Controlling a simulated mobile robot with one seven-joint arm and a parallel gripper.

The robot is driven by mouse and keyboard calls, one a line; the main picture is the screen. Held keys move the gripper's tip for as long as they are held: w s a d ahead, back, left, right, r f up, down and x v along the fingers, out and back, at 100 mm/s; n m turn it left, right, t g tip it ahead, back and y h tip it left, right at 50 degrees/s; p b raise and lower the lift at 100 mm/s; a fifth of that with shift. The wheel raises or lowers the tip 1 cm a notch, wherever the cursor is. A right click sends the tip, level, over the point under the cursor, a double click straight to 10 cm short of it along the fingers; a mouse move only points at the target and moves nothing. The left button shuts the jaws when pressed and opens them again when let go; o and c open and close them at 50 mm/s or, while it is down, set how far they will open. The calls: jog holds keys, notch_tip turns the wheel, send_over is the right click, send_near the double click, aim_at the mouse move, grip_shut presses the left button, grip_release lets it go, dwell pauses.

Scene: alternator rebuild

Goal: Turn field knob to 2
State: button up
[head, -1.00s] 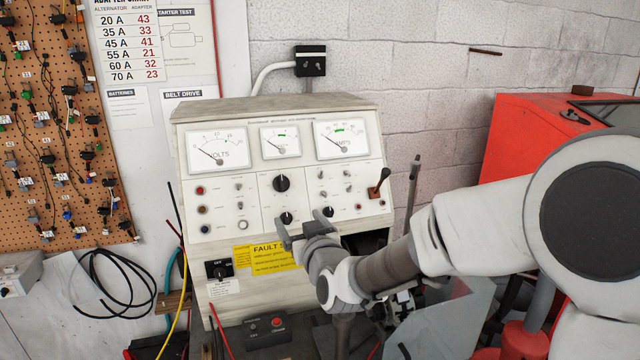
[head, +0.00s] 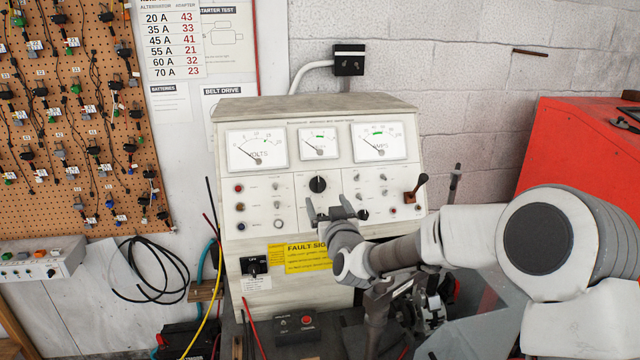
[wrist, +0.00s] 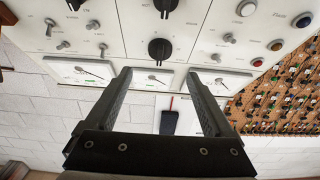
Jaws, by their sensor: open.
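The tester's sloped white panel (head: 290,215) carries several black knobs. A large black knob (head: 317,184) sits below the middle meter; it also shows in the wrist view (wrist: 160,48). A smaller black knob (wrist: 166,5) is below it, at the top edge of the upside-down wrist view; in the head view my gripper hides it. Another small black knob (head: 362,214) is to the right. I cannot read which knob is the field knob, nor its numbers. My gripper (head: 335,208) is open and empty in front of the panel; its fingers (wrist: 158,78) show apart in the wrist view.
Meters (head: 257,150) line the panel's top. Small toggle switches flank the knobs, and a lever (head: 417,188) sticks out at right. A yellow fault label (head: 300,258) is below. A red machine (head: 575,150) stands right; a pegboard of connectors (head: 70,120) hangs left.

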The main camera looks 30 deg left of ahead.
aim_at(319, 186)
jog(key=p+x, duration=0.2)
jog(key=x, duration=0.7)
jog(key=c, duration=1.4)
